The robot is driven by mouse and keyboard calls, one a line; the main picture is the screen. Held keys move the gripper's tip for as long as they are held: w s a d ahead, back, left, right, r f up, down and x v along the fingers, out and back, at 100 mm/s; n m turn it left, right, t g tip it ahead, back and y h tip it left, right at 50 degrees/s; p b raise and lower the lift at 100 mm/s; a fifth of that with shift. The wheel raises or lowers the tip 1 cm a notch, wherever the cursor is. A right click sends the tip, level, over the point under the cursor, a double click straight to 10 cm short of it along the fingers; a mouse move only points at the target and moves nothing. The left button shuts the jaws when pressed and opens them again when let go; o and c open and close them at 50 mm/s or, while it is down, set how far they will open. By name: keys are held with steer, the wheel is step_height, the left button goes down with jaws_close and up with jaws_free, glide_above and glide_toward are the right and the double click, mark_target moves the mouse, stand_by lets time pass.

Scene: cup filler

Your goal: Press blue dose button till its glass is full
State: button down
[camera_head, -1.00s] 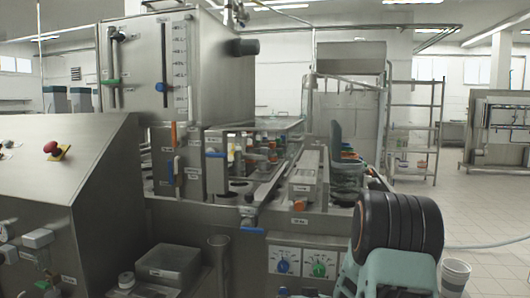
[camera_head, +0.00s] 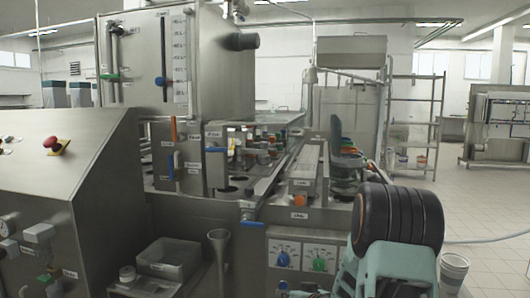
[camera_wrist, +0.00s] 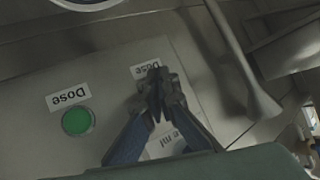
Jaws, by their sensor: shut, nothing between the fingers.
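In the wrist view my gripper (camera_wrist: 156,88) is shut and empty. Its fingertips are over a grey panel, just beside a white "Dose" label (camera_wrist: 141,69). No blue dose button shows in the wrist view; the fingers cover the panel below that label. A green button (camera_wrist: 77,121) with its own "Dose" label (camera_wrist: 68,97) is to the left of the fingers. Whether the fingertips touch the panel I cannot tell. The glass for the blue side cannot be made out.
A steel bin (camera_head: 168,259) is further left.

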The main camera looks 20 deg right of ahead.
steer(key=s+a, duration=0.3)
steer(key=s, duration=0.2)
steer(key=shift+a+b, duration=0.2)
steer(key=shift+b, duration=0.15)
stand_by(2.1)
